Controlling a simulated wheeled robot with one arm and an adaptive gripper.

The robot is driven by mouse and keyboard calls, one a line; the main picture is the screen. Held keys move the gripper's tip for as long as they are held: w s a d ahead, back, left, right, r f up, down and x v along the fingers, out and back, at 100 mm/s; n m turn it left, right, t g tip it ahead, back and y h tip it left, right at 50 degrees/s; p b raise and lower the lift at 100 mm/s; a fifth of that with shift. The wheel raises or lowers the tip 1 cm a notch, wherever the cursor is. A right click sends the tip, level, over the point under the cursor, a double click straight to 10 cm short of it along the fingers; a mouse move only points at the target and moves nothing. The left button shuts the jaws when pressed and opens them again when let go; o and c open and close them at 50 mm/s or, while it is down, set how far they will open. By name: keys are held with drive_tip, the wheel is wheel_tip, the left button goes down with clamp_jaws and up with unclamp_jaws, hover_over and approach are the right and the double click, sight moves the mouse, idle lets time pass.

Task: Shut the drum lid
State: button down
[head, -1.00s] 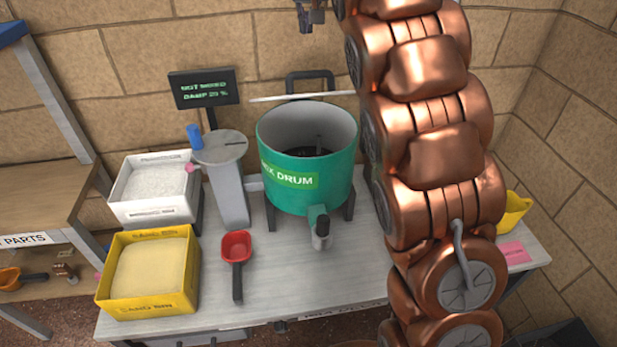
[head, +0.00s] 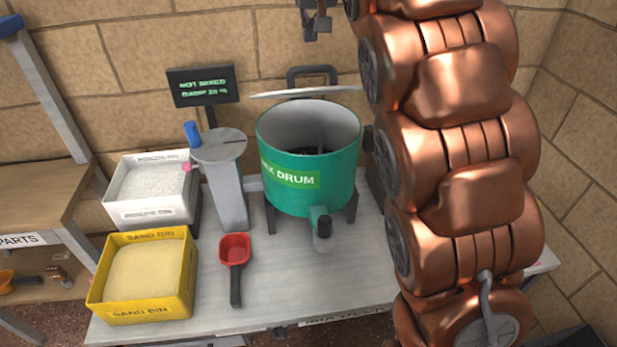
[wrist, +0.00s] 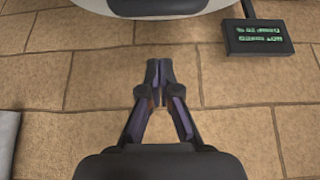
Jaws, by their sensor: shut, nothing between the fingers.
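The green mix drum (head: 290,180) stands on the table with its round mouth open and dark material inside. Its pale lid (head: 270,95) is open behind the mouth, seen almost edge-on, with a black loop handle (head: 312,70) rising behind it. My gripper (head: 314,28) is at the top of the head view, above the lid and handle and apart from them. In the wrist view its fingertips (wrist: 159,65) meet, shut and empty, against the wall. The pale lid (wrist: 90,8) and its dark handle (wrist: 165,8) show at that view's top edge.
A screen reading "NOT MIXED" (head: 203,87) stands left of the lid. A grey post with a round top (head: 222,180), a white bin (head: 125,210), a yellow sand bin (head: 150,312) and a red scoop (head: 235,250) are left of the drum. My arm fills the right side.

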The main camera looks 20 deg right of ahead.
drive_tip(key=shift+s+f+b, duration=0.6)
drive_tip(key=shift+f, duration=0.1)
drive_tip(key=shift+s+a+f+b, duration=0.1)
drive_tip(key=shift+s+f+b, duration=0.4)
drive_tip(key=shift+s, duration=0.15)
drive_tip(key=shift+s+a+f+b, duration=0.1)
drive_tip(key=shift+s+f+b, duration=0.35)
drive_tip(key=shift+s, duration=0.15)
drive_tip(key=shift+s+a+f+b, duration=0.1)
drive_tip(key=shift+s+f+b, duration=0.7)
drive_tip(key=shift+f, duration=0.15)
drive_tip(key=shift+s+a+f+b, duration=0.1)
drive_tip(key=shift+s+f+b, duration=0.65)
drive_tip(key=shift+f, duration=0.3)
drive_tip(key=shift+s+f+b, duration=0.35)
drive_tip(key=shift+f+b, duration=0.1)
drive_tip(key=shift+f, duration=0.3)
drive_tip(key=shift+s+f+b, duration=0.4)
drive_tip(key=shift+f+b, duration=0.05)
drive_tip(key=shift+f, duration=0.25)
drive_tip(key=shift+s+f+b, duration=0.35)
drive_tip(key=shift+f+b, duration=0.1)
drive_tip(key=shift+f, duration=0.3)
drive_tip(key=shift+a, duration=0.1)
